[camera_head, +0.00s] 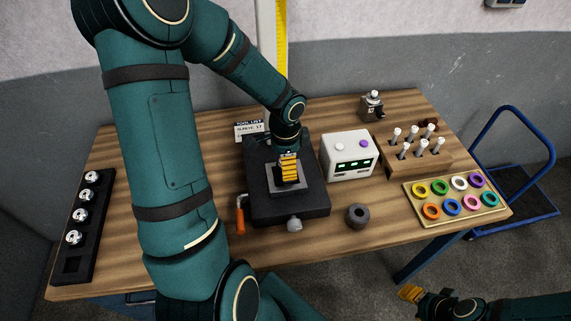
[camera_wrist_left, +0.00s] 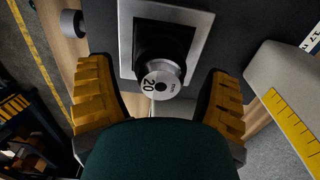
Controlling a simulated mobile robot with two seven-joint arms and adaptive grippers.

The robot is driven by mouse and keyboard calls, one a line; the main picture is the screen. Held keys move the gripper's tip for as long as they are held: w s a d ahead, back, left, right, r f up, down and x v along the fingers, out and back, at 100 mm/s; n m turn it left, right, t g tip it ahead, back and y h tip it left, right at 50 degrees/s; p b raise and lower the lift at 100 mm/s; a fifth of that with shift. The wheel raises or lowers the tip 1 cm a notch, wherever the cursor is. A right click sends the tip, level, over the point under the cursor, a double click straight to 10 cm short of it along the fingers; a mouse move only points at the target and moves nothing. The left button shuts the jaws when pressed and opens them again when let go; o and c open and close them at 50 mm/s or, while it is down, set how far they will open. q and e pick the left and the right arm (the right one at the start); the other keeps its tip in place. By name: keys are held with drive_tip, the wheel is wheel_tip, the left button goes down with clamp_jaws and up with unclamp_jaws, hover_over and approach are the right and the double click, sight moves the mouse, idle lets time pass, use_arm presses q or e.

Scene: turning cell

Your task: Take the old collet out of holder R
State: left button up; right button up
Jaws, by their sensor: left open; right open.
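A silver collet marked 20 (camera_wrist_left: 162,84) sits in a dark round holder (camera_wrist_left: 165,45) in the left wrist view. The holder stands in a square silver plate (camera_wrist_left: 203,22) on a black fixture block (camera_head: 257,190). I cannot read a holder letter. My left gripper (camera_head: 289,168) is over the plate; in the left wrist view its orange fingers (camera_wrist_left: 160,104) are open on either side of the collet, with a gap to each side. In the head view the gripper hides the collet. My right gripper (camera_head: 410,293) is open and empty, low at the bottom right, off the table.
A white box with green displays (camera_head: 348,156) stands close right of the fixture. A black rack (camera_head: 78,263) is at left; a wooden pin rack (camera_head: 437,161) and coloured-ring tray (camera_head: 449,209) are at right.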

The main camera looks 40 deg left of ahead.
use_arm(q)
clamp_jaws()
drive_tip(key=shift+r, duration=0.1)
